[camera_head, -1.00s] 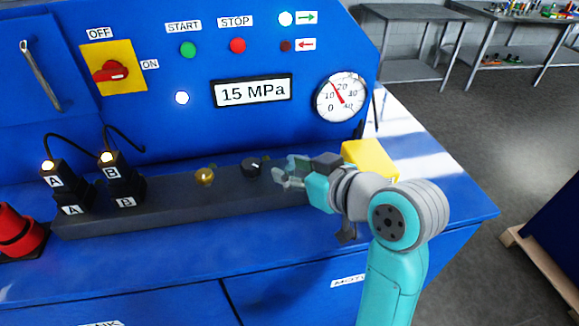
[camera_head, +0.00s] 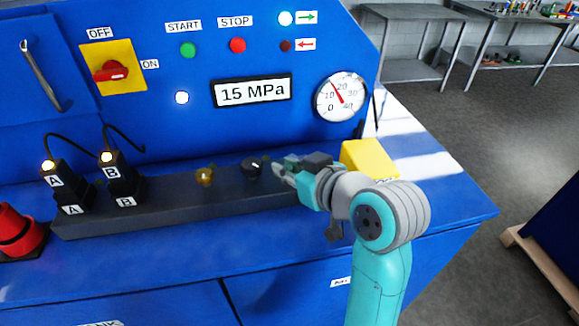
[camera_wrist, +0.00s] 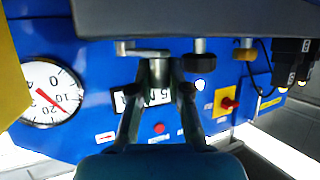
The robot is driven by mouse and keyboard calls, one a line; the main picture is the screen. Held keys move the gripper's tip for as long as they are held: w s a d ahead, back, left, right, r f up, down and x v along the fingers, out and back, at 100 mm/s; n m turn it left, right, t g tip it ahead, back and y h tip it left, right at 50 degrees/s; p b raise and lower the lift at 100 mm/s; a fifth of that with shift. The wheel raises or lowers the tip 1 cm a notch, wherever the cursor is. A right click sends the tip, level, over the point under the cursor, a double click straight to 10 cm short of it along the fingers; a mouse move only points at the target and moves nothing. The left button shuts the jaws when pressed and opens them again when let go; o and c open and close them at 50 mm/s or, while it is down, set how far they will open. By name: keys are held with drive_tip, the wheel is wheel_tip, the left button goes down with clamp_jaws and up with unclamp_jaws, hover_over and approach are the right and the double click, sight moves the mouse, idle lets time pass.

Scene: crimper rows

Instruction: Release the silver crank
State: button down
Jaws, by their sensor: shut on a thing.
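The silver crank (camera_wrist: 157,68) shows in the wrist view as a short round silver grip with a thin flat arm at its top, under the dark manifold block. My gripper (camera_wrist: 159,84) has its two fingers on either side of that grip and is shut on it. In the head view my gripper (camera_head: 287,173) is at the right part of the manifold block, just right of the black knob. There the fingers and wrist hide most of the crank.
The dark manifold block (camera_head: 225,196) bears a brass knob (camera_head: 204,176), a black knob (camera_head: 251,167) and two plugs with cables at left. A yellow box (camera_head: 368,159) stands close behind my wrist. The pressure gauge (camera_head: 341,97) reads near 15. The blue bench top is clear in front.

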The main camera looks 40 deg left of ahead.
drive_tip(key=shift+s+a+m+t, duration=0.1)
drive_tip(key=shift+a+m+t, duration=0.15)
drive_tip(key=shift+m+t, duration=0.25)
drive_tip(key=c, duration=1.1)
unclamp_jaws()
drive_tip(key=shift+d, duration=0.1)
drive_tip(key=v, duration=1.1)
drive_tip(key=shift+s+d+r, duration=0.2)
drive_tip(key=shift+s+r, duration=0.05)
drive_tip(key=shift+r, duration=0.05)
